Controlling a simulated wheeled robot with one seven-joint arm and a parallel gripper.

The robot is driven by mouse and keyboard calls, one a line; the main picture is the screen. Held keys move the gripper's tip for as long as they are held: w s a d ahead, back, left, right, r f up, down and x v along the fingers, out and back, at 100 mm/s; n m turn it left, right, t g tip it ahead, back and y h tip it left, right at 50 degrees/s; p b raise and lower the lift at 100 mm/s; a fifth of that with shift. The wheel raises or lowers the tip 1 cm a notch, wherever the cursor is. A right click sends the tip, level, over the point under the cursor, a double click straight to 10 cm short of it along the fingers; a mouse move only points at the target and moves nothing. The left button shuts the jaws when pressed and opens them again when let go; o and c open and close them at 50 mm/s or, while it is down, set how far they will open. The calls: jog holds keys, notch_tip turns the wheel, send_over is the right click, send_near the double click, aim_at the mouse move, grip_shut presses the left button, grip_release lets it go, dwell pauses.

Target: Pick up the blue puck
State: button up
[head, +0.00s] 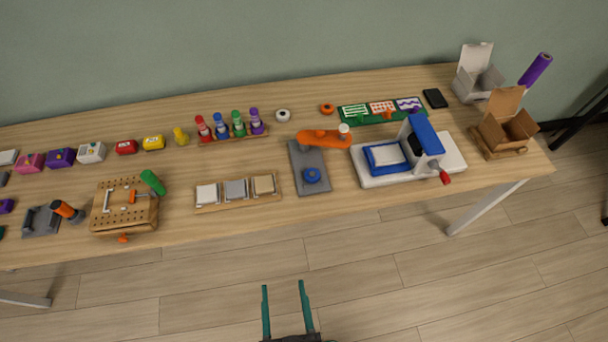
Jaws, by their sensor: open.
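A round blue puck (312,175) sits on the front part of a dark grey plate (309,157) near the middle of the table's front half. An orange arm-like piece (324,138) with a white knob lies over the back of the plate, behind the puck and apart from it. My gripper (284,285) is at the bottom of the head view, with its two teal fingers apart and nothing between them. It is over the floor in front of the table, well short of the puck.
Left of the plate is a wooden tray (237,206) with three square pads. To the right stands a blue and white press (424,140) with a red knob. White and orange rings (327,108) lie behind. The table front edge before the puck is clear.

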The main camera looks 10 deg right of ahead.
jog(key=w+a+y, duration=0.2)
jog(key=w+a, duration=0.3)
jog(key=w, duration=0.5)
jog(key=w+a+r+g+y, duration=0.1)
jog(key=w+a, duration=0.4)
jog(key=w, duration=0.5)
jog(key=w+a+y, duration=0.3)
jog(key=w+a, duration=0.2)
jog(key=w, duration=0.5)
jog(key=shift+w+a+r+y, duration=0.1)
jog(key=shift+a+r+y, duration=0.05)
jog(key=shift+a+y, duration=0.15)
jog(key=w+a+r+n+g+y, duration=0.25)
jog(key=w+r+n+g, duration=0.2)
jog(key=w, duration=0.35)
jog(key=r+n+g+h, duration=0.1)
jog(key=n+g+h, duration=0.5)
jog(key=g+h, duration=0.3)
send_over(312, 174)
jog(key=shift+g, duration=0.25)
jog(key=f, duration=0.4)
jog(key=shift+d, duration=0.25)
jog(key=shift+a+f, duration=0.2)
jog(key=shift+f, duration=2.9)
jog(key=c, duration=1.2)
jog(key=shift+c, duration=0.2)
